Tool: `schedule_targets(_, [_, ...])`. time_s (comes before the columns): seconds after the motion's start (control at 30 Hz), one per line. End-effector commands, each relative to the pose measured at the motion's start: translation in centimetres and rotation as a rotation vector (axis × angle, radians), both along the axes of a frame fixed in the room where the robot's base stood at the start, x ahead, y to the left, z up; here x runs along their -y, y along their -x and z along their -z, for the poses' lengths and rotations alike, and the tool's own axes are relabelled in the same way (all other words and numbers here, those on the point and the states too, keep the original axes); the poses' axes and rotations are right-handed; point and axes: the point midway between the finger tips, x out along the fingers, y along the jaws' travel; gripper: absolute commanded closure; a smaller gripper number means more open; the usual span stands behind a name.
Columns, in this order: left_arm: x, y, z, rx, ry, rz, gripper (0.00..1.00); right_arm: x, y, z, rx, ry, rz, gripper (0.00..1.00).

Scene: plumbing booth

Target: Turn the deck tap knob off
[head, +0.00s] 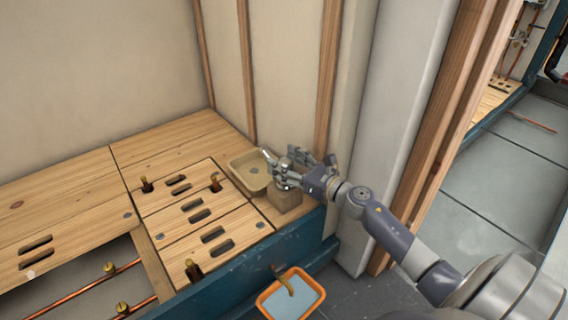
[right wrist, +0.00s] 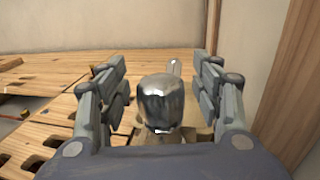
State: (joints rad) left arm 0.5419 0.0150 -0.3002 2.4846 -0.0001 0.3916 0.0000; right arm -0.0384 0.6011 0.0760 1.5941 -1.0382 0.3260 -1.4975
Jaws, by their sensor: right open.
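The chrome deck tap knob (right wrist: 160,102) shows large in the right wrist view, between the two sides of my right gripper (right wrist: 162,80). The gripper is open, with a finger on each side and gaps to the knob. The chrome spout (right wrist: 174,67) shows behind the knob. In the head view my right gripper (head: 297,168) is over the tap, whose knob is largely hidden by the fingers. The tap stands on a wooden block (head: 284,200) beside a small tan basin (head: 234,162). My left gripper is not in view.
Wall boards and a wooden stud (head: 329,75) rise close behind the tap. A pale post (head: 394,100) stands just right of it. An orange-rimmed tray (head: 264,296) is below the deck's blue front edge. Slotted deck panels (head: 170,195) with brass fittings lie left.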

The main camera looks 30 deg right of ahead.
Motion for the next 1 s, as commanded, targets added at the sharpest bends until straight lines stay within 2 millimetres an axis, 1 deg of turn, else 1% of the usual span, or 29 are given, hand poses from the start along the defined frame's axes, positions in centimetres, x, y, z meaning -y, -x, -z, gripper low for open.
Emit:
schedule_targets(0.1, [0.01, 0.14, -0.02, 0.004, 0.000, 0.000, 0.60, -0.10, -0.42, -0.01, 0.000, 0.001, 0.001, 0.40])
schedule_targets(0.37, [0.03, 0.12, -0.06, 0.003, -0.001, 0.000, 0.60, -0.11, -0.46, -0.01, 0.000, 0.000, 0.001, 0.40])
schedule_targets(0.4, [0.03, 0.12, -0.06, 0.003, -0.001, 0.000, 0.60, -0.11, -0.46, 0.00, 0.000, 0.000, 0.001, 0.49])
schedule_targets(0.57, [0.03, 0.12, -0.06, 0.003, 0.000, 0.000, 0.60, -0.12, -0.45, 0.00, 0.000, 0.000, 0.001, 0.86])
schedule_targets(0.77, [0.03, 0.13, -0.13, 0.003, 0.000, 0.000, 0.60, -0.11, -0.44, -0.02, 0.000, 0.000, 0.003, 0.86])
schedule_targets(0.93, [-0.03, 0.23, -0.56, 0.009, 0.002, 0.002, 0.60, -0.16, -0.42, -0.17, -0.001, -0.002, 0.033, 0.86])
schedule_targets(1.0, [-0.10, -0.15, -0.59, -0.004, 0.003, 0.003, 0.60, -0.19, -0.40, -0.21, -0.002, -0.003, 0.060, 0.86])
